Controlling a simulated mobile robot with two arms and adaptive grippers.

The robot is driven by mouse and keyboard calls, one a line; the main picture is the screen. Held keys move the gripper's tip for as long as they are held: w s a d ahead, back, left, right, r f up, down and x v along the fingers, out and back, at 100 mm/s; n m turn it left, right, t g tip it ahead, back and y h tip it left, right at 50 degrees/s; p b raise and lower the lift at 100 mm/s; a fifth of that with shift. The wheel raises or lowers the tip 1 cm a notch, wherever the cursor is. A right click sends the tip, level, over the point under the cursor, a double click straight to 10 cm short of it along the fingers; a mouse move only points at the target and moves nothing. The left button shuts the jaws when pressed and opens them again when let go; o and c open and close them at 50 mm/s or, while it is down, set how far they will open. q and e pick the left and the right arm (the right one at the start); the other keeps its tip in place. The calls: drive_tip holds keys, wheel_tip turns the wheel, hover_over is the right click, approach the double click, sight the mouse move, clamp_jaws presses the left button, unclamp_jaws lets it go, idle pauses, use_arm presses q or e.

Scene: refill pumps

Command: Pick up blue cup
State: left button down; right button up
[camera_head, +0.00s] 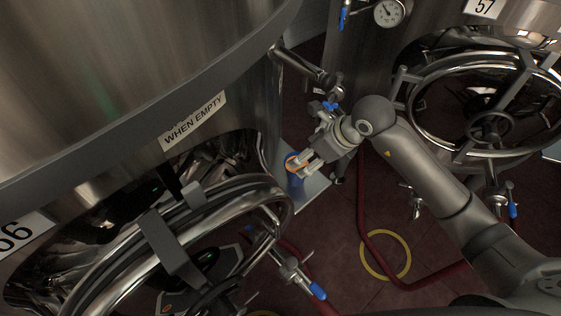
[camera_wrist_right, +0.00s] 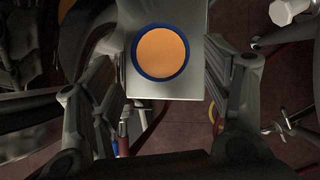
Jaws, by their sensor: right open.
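The blue cup (camera_head: 293,180) stands upright on a grey metal platform (camera_head: 316,185) beside the large tank, and orange shows inside its rim. In the right wrist view the cup (camera_wrist_right: 160,53) is seen from above as a blue ring around an orange disc, ahead of and between the spread fingers. My right gripper (camera_head: 308,167) is at the cup in the head view, partly covering it. In its wrist view the right gripper (camera_wrist_right: 160,100) is open, with nothing held between its fingers. Contact with the cup cannot be told. My left gripper is not in view.
A steel tank (camera_head: 120,70) with a "WHEN EMPTY" label fills the left. Another tank (camera_head: 365,60) stands at the back right with a round hatch. A red hose (camera_head: 366,200) and a yellow ring (camera_head: 385,276) lie on the dark floor. Blue-handled valves (camera_head: 318,290) stick out nearby.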

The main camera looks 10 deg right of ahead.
sight(289, 168)
drive_tip(key=p+x, duration=0.1)
drive_tip(key=x, duration=0.3)
drive_tip(key=shift+s+f, duration=0.1)
drive_tip(key=shift+f, duration=0.45)
drive_tip(key=p+x, duration=0.1)
drive_tip(key=x, duration=0.3)
drive_tip(key=shift+a, duration=0.1)
drive_tip(key=shift+w+a+f, duration=0.25)
drive_tip(key=shift+w+f, duration=0.2)
drive_tip(key=shift+f, duration=0.15)
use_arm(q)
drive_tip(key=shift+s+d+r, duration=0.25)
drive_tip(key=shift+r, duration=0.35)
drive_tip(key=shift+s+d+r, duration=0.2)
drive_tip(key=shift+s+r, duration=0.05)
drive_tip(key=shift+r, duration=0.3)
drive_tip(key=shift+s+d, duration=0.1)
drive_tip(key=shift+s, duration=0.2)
use_arm(e)
drive_tip(key=c, duration=1)
